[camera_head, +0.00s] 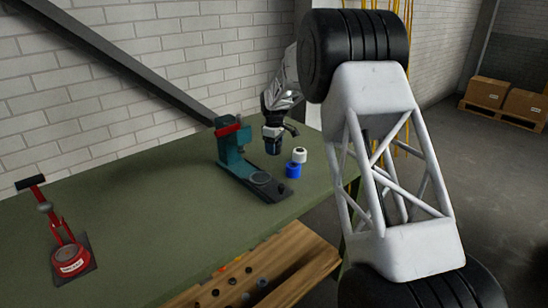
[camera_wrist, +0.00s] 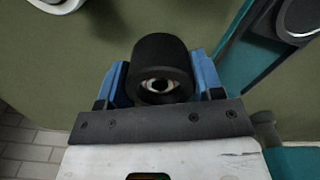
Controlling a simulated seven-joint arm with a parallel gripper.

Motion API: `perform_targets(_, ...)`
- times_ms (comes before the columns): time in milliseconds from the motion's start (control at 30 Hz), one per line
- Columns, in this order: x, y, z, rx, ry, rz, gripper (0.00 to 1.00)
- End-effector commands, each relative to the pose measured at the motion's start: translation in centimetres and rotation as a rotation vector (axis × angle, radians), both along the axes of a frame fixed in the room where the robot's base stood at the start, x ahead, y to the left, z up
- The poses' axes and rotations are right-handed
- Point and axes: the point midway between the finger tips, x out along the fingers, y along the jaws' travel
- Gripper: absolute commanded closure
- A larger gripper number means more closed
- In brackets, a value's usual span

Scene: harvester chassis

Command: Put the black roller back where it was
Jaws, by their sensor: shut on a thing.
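The black roller (camera_wrist: 160,62) is between the two blue fingers of my gripper (camera_wrist: 159,78) in the wrist view, with its round end and central hole facing the camera. My gripper is shut on it, above the green table (camera_wrist: 95,55). In the head view my gripper (camera_head: 273,149) hangs over the far right part of the green table (camera_head: 150,195), between a teal press and a white roller. The black roller cannot be told apart from my gripper there.
The teal press (camera_head: 232,150) with a dark base stands just left of my gripper. A white roller (camera_head: 299,155) and a blue roller (camera_head: 293,170) stand close on the right. A red press (camera_head: 68,258) is at the left. My large white lattice arm link fills the right foreground.

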Motion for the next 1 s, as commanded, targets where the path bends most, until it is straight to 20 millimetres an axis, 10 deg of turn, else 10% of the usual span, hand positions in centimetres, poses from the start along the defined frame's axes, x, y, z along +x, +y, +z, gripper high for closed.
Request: perform_targets(1000, 0.0, 0.0, -4.9, 0.000, 0.000, 0.000, 0.64)
